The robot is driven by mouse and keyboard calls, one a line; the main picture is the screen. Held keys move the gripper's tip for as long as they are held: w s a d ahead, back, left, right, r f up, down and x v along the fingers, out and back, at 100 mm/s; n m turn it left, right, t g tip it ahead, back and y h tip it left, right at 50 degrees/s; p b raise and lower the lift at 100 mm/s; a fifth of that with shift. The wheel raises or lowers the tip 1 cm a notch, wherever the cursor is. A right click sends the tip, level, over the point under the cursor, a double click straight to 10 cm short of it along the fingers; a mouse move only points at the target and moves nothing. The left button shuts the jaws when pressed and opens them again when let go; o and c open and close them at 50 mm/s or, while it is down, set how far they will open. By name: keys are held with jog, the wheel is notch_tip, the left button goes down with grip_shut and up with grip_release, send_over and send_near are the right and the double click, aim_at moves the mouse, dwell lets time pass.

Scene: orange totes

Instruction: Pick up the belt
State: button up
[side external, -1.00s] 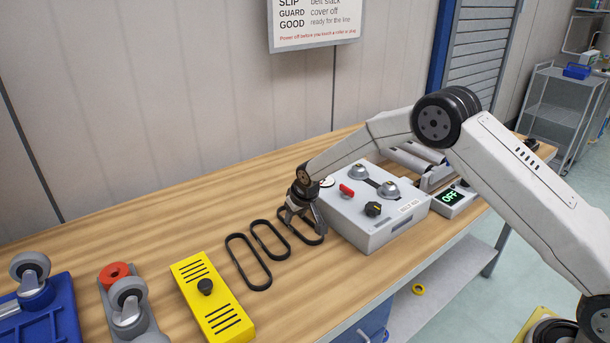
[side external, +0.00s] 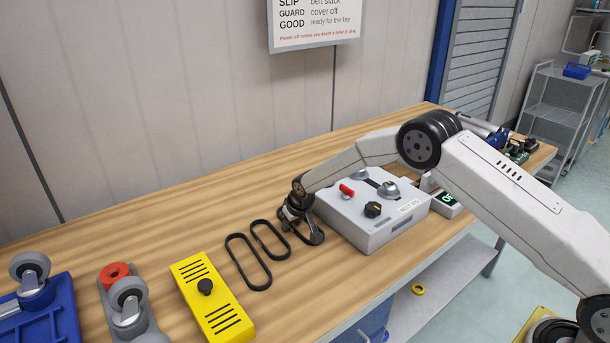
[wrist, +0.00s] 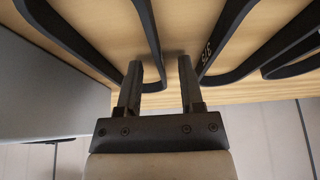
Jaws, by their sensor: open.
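Three black belt loops lie flat on the wooden bench. In the side view they are a long left belt (side external: 237,267), a shorter middle belt (side external: 262,243) and a right belt (side external: 319,241) beside the grey box. My gripper (side external: 291,214) is open, low over the right belt, and partly hides it. In the wrist view my gripper (wrist: 161,68) points down with one strand of the belt nearest the box (wrist: 150,38) between its fingers. A belt marked with digits (wrist: 228,22) lies just right of the right finger. Whether the fingertips touch the bench is unclear.
The grey control box (side external: 385,225) stands close to the right of my gripper; its side (wrist: 45,95) fills the wrist view's left. A yellow slotted cover (side external: 222,310) lies left of the belts, with caster parts (side external: 128,300) beyond. Bare bench lies behind the belts.

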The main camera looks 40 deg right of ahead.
grip_shut()
jog(key=shift+r, duration=0.1)
jog(key=shift+r, duration=0.45)
jog(key=s+r, duration=1.2)
jog(key=s, duration=0.2)
jog(key=shift+d, duration=0.35)
dwell(0.5)
